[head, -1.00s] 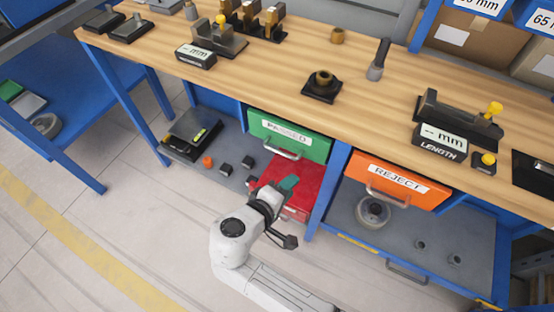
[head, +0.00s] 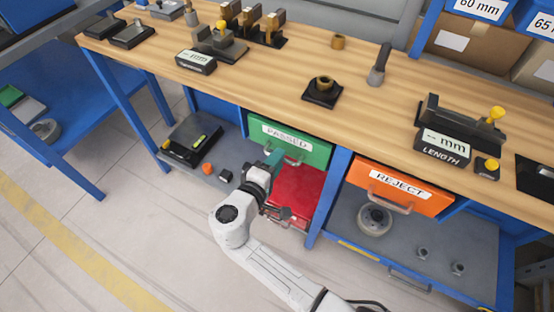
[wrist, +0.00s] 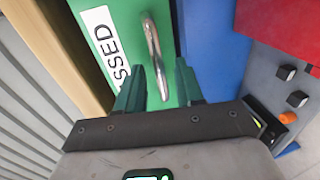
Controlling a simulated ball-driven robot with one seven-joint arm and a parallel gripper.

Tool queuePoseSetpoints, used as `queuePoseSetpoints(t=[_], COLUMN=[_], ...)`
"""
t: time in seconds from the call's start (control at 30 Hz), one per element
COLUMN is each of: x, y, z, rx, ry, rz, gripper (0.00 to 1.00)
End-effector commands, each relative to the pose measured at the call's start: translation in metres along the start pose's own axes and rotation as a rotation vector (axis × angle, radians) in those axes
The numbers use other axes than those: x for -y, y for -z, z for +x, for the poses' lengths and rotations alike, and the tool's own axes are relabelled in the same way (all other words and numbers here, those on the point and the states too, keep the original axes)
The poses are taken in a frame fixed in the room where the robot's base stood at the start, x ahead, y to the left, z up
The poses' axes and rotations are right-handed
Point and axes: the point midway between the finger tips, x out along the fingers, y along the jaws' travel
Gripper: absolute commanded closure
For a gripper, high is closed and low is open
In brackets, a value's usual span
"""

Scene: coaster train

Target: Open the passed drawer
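The green drawer (head: 315,149) labelled PASSED is shut under the wooden benchtop, left of the orange REJECT drawer. Its metal handle (wrist: 153,50) shows in the wrist view, just ahead of my gripper's fingers. In the head view my gripper (head: 274,158) is at the drawer's lower left, partly covering the handle (head: 296,161).
The orange REJECT drawer (head: 401,186) is to the right, past a blue post (head: 327,195). A red box (head: 296,192) sits on the lower shelf below the green drawer. Small dark blocks and an orange piece (head: 207,168) lie left of it. Floor in front is clear.

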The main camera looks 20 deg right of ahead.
Motion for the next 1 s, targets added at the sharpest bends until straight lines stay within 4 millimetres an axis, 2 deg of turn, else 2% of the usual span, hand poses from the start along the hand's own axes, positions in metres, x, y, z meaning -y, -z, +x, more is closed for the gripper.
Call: queuePoseSetpoints(t=[0.13, 0.4, 0.77, 1.0], x=[-0.0001, -0.0001, 0.0, 0.0002], y=[-0.0001, -0.0001, -0.0001, -0.0002], z=[0.0073, 0.0078, 0.0076, 0.0075], rx=[0.0, 0.0, 0.0, 0.0], ry=[0.001, 0.001, 0.001, 0.001], rz=[0.0, 0.001, 0.001, 0.0], gripper=[0.63, 0.64, 0.99, 1.0])
